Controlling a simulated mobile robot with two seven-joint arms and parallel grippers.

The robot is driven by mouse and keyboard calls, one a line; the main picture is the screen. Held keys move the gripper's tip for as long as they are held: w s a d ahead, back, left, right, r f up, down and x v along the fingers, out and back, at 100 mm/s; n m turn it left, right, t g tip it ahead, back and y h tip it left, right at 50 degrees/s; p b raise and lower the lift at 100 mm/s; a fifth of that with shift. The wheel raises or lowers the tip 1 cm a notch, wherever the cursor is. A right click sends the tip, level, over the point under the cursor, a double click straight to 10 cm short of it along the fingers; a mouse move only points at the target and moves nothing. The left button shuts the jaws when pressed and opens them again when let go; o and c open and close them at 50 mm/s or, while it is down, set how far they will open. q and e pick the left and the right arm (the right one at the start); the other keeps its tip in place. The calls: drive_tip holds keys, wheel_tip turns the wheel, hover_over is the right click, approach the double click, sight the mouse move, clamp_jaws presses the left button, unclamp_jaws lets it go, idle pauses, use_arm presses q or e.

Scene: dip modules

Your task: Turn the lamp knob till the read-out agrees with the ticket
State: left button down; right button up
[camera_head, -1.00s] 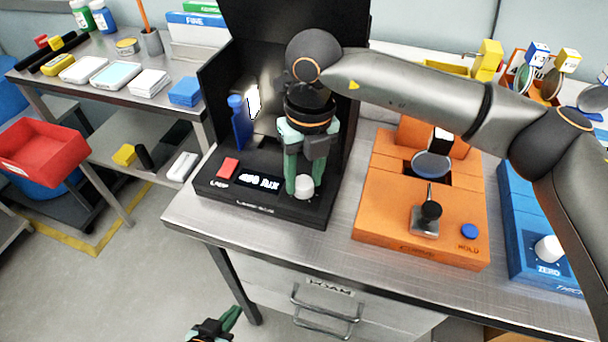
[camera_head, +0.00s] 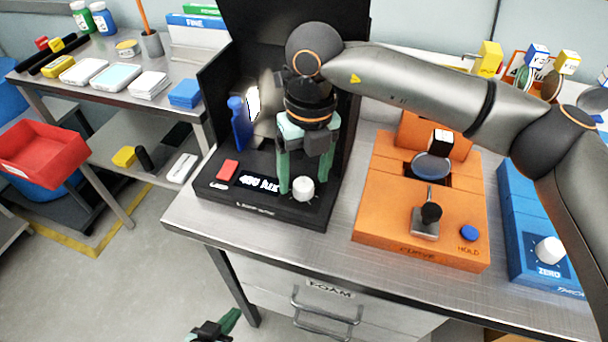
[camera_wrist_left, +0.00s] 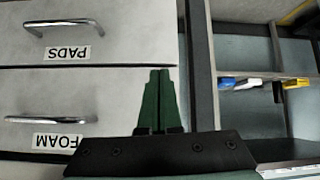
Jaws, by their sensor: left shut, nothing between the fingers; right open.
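The black lamp box (camera_head: 270,217) stands on the bench with a white knob (camera_head: 303,189) on its front panel. My right gripper (camera_head: 304,187) points down over the panel, open, with one green finger on each side of the knob and gaps showing between. I cannot make out a ticket. My left gripper (camera_head: 232,318) is low in front of the bench, shut and empty; its closed fingers show in the left wrist view (camera_wrist_left: 160,72) before the drawers.
A red button (camera_head: 228,169) and a blue figure-like part (camera_head: 239,124) are on the lamp box. An orange device (camera_head: 420,240) with a lever stands to the right, then a blue one (camera_head: 548,270). Drawers (camera_head: 325,305) are under the bench.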

sight(308, 183)
wheel_tip(308, 183, up, 12)
drive_tip(key=shift+w+d+f, duration=0.15)
drive_tip(key=shift+d+f, duration=0.1)
drive_tip(key=shift+d, duration=0.05)
idle(0.4)
